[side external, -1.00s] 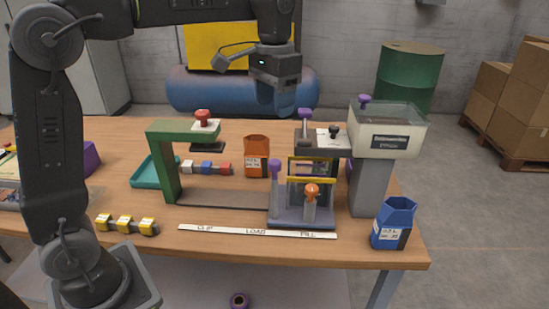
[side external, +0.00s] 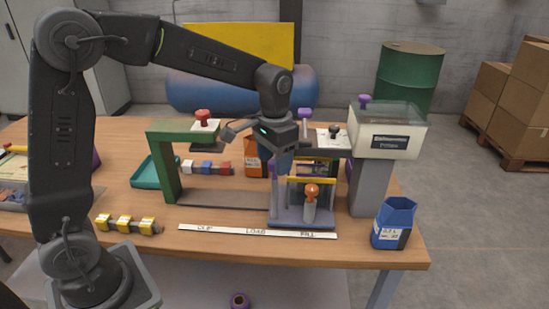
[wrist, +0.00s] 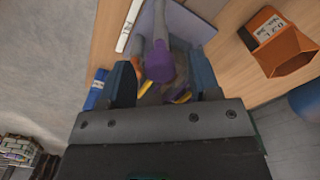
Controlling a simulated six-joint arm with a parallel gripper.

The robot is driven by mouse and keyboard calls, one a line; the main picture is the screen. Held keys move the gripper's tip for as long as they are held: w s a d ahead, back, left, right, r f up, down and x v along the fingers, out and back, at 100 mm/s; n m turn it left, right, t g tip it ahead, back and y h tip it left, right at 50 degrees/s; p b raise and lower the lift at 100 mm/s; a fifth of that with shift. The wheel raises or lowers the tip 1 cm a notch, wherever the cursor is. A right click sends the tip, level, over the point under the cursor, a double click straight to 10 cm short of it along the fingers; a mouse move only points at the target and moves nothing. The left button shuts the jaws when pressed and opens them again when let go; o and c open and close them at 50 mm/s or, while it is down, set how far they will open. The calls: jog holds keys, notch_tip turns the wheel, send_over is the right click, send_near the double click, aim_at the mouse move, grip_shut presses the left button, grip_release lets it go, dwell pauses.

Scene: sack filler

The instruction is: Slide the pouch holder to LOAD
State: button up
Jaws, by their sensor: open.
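The pouch holder (side external: 290,217) is a grey carriage with a yellow-topped frame, an orange knob (side external: 311,190) and a purple-topped post (side external: 274,185) at its left. It stands on the dark rail (side external: 225,199), above the FILL end of the white strip (side external: 255,231) marked CLIP, LOAD, FILL. My gripper (side external: 277,163) points down at the purple post and hides its top in the side view. In the wrist view the purple knob (wrist: 160,66) lies between my open fingers. I cannot tell whether they touch it.
A green clip stand (side external: 168,165) with a red knob is at the rail's left. The filler (side external: 372,185) stands close at the right. An orange pouch (side external: 253,165) is behind the rail, a blue pouch (side external: 393,222) at the right front. Yellow clips (side external: 127,224) lie left front.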

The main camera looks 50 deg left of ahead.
jog(key=shift+c, duration=0.3)
grip_shut()
dwell(0.3)
